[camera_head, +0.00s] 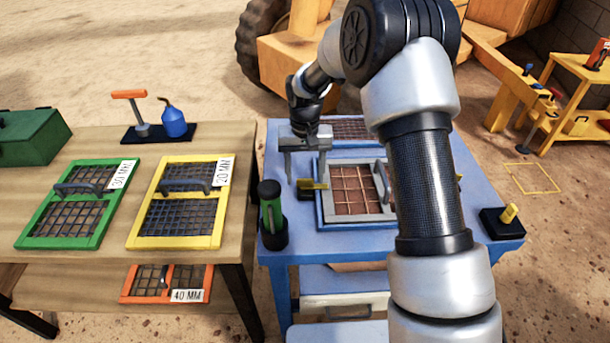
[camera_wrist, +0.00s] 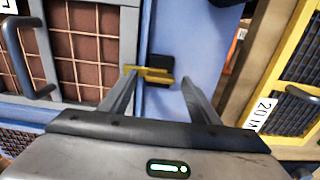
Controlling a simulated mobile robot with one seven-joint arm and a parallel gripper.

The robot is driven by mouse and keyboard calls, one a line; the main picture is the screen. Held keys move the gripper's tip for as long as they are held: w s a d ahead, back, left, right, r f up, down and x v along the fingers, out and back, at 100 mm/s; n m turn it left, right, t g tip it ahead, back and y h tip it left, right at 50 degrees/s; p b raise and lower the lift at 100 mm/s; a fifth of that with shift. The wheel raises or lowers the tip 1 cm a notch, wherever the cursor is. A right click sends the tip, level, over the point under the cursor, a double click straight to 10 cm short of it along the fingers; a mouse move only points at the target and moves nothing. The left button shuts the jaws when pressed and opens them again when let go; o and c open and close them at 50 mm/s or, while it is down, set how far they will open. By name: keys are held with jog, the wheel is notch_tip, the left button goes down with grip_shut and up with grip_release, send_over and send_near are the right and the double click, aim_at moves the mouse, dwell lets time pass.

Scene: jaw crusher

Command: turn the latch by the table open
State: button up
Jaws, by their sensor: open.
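The yellow latch (camera_head: 313,184) sits on a small black block at the left edge of the blue crusher top (camera_head: 300,245), on the side facing the wooden table. In the wrist view the latch (camera_wrist: 150,75) lies crosswise, its bar reaching over the edge of the grey-framed screen (camera_wrist: 95,50). My gripper (camera_head: 306,178) is open and points down at the latch.
A green-and-black cylinder (camera_head: 271,215) stands on the blue top close to my gripper. The screen's handle (camera_head: 382,182) rises to the right. The wooden table (camera_head: 130,140) carries green (camera_head: 35,228) and yellow (camera_head: 180,242) framed screens. Another yellow latch (camera_head: 508,214) is at the right corner.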

jog(key=shift+f, duration=0.1)
jog(key=c, duration=1.1)
jog(key=shift+o, duration=0.2)
jog(key=shift+n, duration=0.4)
jog(key=n+p, duration=0.1)
jog(key=n, duration=0.2)
jog(key=shift+n, duration=0.4)
jog(key=n+p, duration=0.1)
jog(key=n, duration=0.3)
jog(key=shift+n+p, duration=0.3)
jog(key=n+p, duration=0.1)
jog(key=n, duration=0.3)
jog(key=n+p, duration=0.1)
jog(key=n, duration=0.3)
jog(key=shift+n, duration=0.3)
